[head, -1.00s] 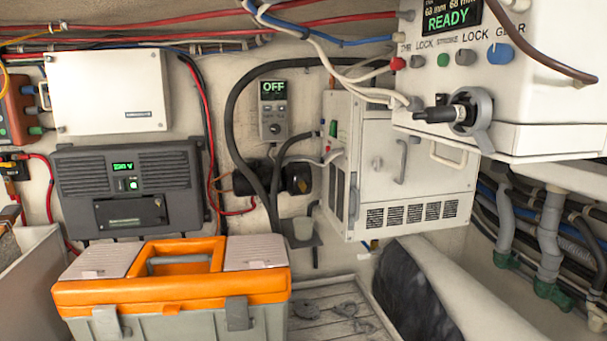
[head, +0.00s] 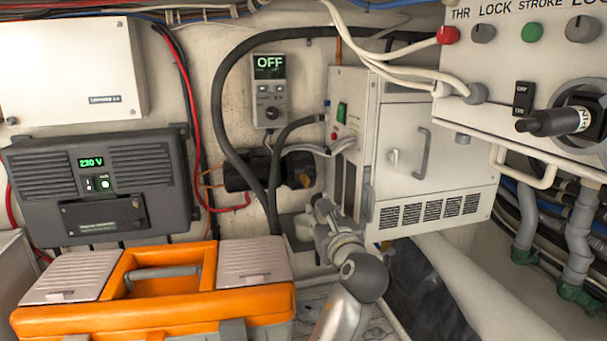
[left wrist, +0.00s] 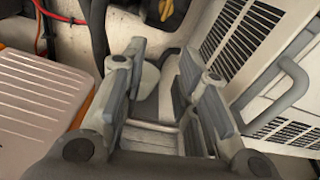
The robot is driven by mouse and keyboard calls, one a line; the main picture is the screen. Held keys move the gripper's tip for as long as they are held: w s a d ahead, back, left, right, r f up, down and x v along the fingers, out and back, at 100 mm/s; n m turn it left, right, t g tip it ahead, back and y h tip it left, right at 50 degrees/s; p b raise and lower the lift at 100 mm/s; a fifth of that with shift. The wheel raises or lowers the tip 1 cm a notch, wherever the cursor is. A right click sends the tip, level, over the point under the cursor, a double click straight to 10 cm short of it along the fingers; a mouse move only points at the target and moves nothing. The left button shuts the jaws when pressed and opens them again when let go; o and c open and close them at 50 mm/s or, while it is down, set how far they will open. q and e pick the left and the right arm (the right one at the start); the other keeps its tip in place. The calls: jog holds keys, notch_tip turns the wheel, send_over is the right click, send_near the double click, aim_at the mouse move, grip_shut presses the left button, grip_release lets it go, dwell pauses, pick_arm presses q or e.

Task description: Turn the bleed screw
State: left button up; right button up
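No part is marked as the bleed screw, and I cannot tell for certain which part it is. A black cylindrical pump or filter body (head: 240,172) is on the back wall below the OFF panel. A dull yellow knob-like part shows at its right end (head: 305,181) and at the top of the left wrist view (left wrist: 167,10). My left gripper (head: 318,207) is just below and right of that body, beside the white cabinet. In the left wrist view its fingers (left wrist: 163,75) are apart, with nothing gripped. My right gripper is not in view.
An orange-and-grey toolbox (head: 110,318) stands at front left. The white heater-like cabinet (head: 440,150) with vents and handle is close on the right. Black hoses (head: 228,110) loop above the black body. A control box (head: 500,90) overhangs at upper right.

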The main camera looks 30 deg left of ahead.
pick_arm(q)
jog(key=m+y, duration=0.1)
send_near(307, 178)
jog(key=p+x, duration=0.4)
jog(key=x, duration=0.5)
jog(key=shift+w+a, duration=0.15)
grip_shut()
